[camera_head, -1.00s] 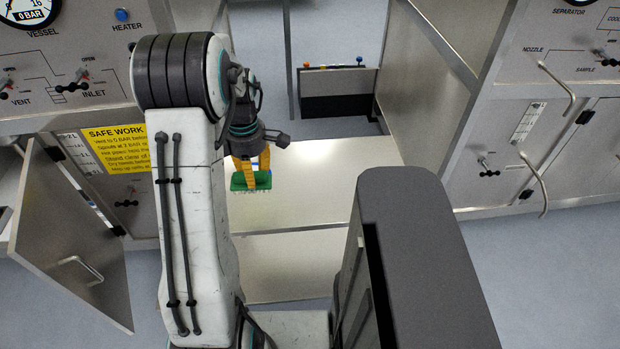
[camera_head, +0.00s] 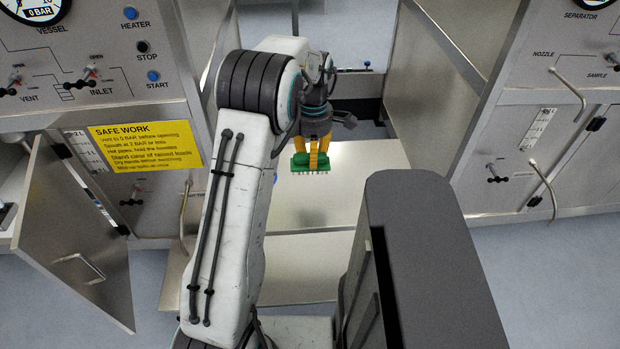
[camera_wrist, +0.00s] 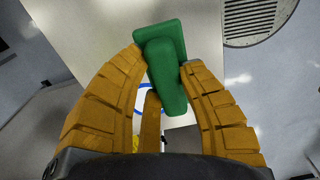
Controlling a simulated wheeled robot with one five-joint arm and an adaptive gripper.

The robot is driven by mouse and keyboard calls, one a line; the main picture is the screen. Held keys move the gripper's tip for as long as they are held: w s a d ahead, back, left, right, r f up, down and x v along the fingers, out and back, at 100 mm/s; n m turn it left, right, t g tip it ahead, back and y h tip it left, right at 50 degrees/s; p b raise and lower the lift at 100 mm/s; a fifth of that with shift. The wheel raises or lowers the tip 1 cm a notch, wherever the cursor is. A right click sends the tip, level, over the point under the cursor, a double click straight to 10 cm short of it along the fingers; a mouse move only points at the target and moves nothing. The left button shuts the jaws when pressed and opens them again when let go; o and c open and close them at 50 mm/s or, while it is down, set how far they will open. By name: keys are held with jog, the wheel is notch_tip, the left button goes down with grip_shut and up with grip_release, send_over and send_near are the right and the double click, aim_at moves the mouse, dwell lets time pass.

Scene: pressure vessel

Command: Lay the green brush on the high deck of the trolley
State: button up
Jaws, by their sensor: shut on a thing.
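The green brush (camera_head: 302,162) is held in my gripper (camera_head: 311,150), bristles down, above a pale metal surface (camera_head: 315,205) that looks like the trolley. A step line separates this surface from a nearer metal panel (camera_head: 300,270). I cannot tell for certain which deck lies under the brush. Part of a blue ring (camera_wrist: 145,103) shows behind the brush and fingers.
Metal cabinets with valves and labels stand at left (camera_head: 150,180) and right (camera_head: 540,160). A cabinet door (camera_head: 75,235) hangs open at left. A round floor grate (camera_wrist: 256,15) shows in the wrist view. The surface right of the brush is clear.

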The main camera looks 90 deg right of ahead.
jog(key=w+d+f, duration=0.1)
jog(key=w+f, duration=0.1)
jog(key=w, duration=0.1)
jog(key=w+d+f+p, duration=0.1)
jog(key=w+d+f, duration=0.1)
jog(key=w, duration=0.2)
jog(key=w+d+f+p, duration=0.1)
jog(key=w+d+f, duration=0.1)
jog(key=w+f, duration=0.1)
jog(key=shift+w+d, duration=0.2)
jog(key=shift+f+p, duration=0.5)
jog(key=shift+f, duration=1.5)
jog(key=shift+f, duration=0.1)
jog(key=o, duration=1.1)
notch_tip(320, 180, up, 12)
jog(key=shift+a+r+b, duration=0.1)
jog(key=shift+b, duration=0.4)
